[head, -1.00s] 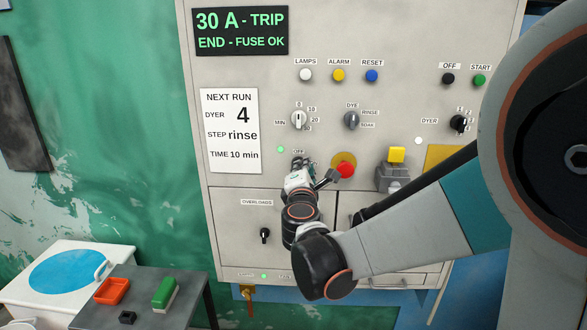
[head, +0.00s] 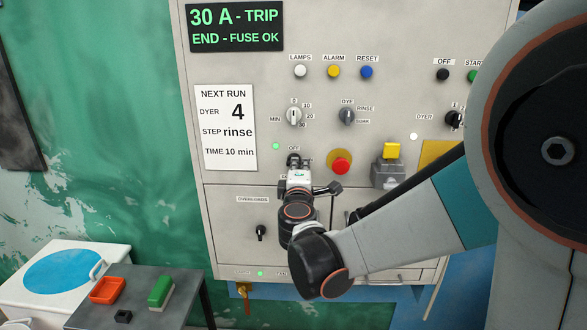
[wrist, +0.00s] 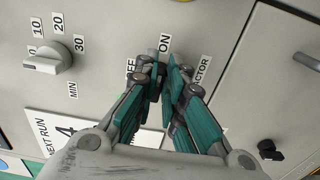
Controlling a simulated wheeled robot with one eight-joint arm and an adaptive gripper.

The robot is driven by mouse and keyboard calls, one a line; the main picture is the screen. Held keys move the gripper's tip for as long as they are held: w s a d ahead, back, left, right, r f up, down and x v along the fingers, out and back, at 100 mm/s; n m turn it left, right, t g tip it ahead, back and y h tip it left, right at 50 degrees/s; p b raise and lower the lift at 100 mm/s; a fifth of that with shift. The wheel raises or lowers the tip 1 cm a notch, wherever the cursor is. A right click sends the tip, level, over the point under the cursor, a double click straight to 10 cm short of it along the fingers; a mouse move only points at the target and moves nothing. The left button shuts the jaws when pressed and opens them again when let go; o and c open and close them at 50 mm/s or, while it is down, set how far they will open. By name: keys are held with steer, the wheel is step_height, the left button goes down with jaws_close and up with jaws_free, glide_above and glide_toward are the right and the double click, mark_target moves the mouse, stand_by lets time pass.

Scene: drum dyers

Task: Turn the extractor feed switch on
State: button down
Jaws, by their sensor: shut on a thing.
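The extractor feed switch (head: 293,158) is a dark knob on the grey panel, just below an OFF label (head: 293,149). In the head view my gripper (head: 299,165) reaches up to it from below and covers most of it. In the wrist view my gripper (wrist: 163,72) has its two fingers closed in on the knob, between a partly covered OFF label and the ON label (wrist: 164,43). The partly hidden EXTRACTOR label (wrist: 202,74) lies right of the fingers. Which way the knob points is hidden by the fingers.
A red push button (head: 341,166) sits close right of my gripper. A yellow-topped box (head: 390,152) projects further right. The MIN timer knob (head: 294,116) is above, and the black overloads knob (head: 261,233) is below left. A side table (head: 140,313) stands lower left.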

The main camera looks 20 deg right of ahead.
steer(key=shift+f, duration=0.1)
steer(key=c, duration=1.7)
jaws_free()
steer(key=v, duration=1.2)
steer(key=shift+s, duration=0.15)
